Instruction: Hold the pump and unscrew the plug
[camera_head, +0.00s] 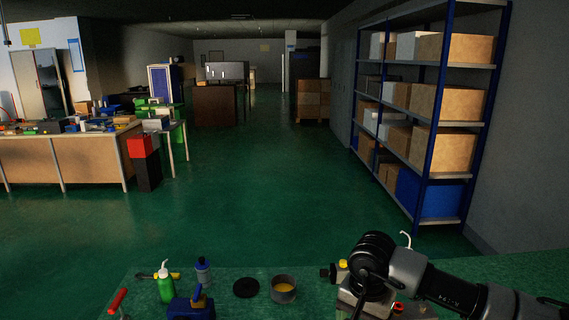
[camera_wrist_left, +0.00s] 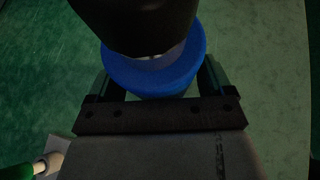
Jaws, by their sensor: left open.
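My left gripper (camera_wrist_left: 156,78) is in the left wrist view, its two fingers apart on either side of a round blue part (camera_wrist_left: 152,75). A dark round body (camera_wrist_left: 140,22) stands over this blue part. I cannot tell whether the fingers touch it or whether it is the pump. My left gripper does not show in the head view. My right arm (camera_head: 435,280) comes in from the right in the head view, over a metal device (camera_head: 350,298) with a yellow cap. Its fingers are hidden. I cannot clearly make out the plug.
On the green bench (camera_head: 235,273) are a green bottle (camera_head: 166,288), a blue-capped bottle (camera_head: 203,272), a blue device (camera_head: 192,307), a red handle (camera_head: 117,300), a black disc (camera_head: 246,288) and a bowl (camera_head: 284,290) with yellow contents. Shelving (camera_head: 425,120) stands beyond; the floor between is clear.

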